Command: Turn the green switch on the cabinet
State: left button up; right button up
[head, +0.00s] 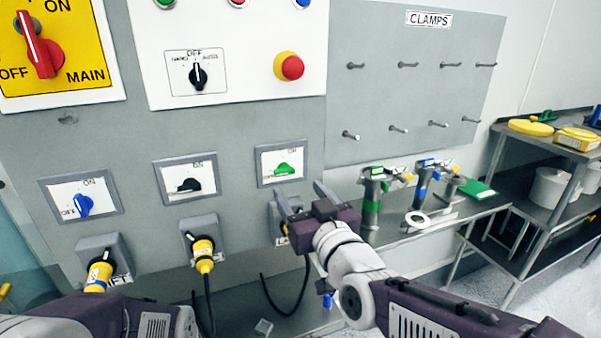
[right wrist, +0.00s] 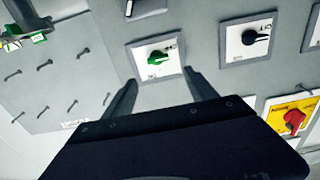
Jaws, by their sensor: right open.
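The green switch (head: 284,169) sits in a grey-framed white panel on the cabinet (head: 240,130), the rightmost of three similar switches. Its knob lies roughly sideways in the head view. My right gripper (head: 298,190) is open and empty, just below and a little right of this switch. In the right wrist view the green switch (right wrist: 158,57) shows beyond the two spread fingertips (right wrist: 160,78), roughly centred between them, with no visible contact. Part of my left arm shows at the lower left of the head view, but its gripper is not in view.
A black switch (head: 188,186) and a blue switch (head: 83,206) are to the left. Yellow plugs (head: 203,254) with black cables stick out below. A red button (head: 290,67) is above. Clamps (head: 372,195) stand on a shelf at right; pegs (head: 397,128) protrude above it.

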aim_at(286, 172)
jog(key=p+x, duration=0.1)
jog(key=x, duration=0.7)
jog(key=shift+w+a+f+p, duration=0.1)
jog(key=shift+w+p, duration=0.25)
jog(key=shift+w, duration=0.2)
jog(key=shift+w+f, duration=0.1)
jog(key=shift+w, duration=0.1)
jog(key=c, duration=1.4)
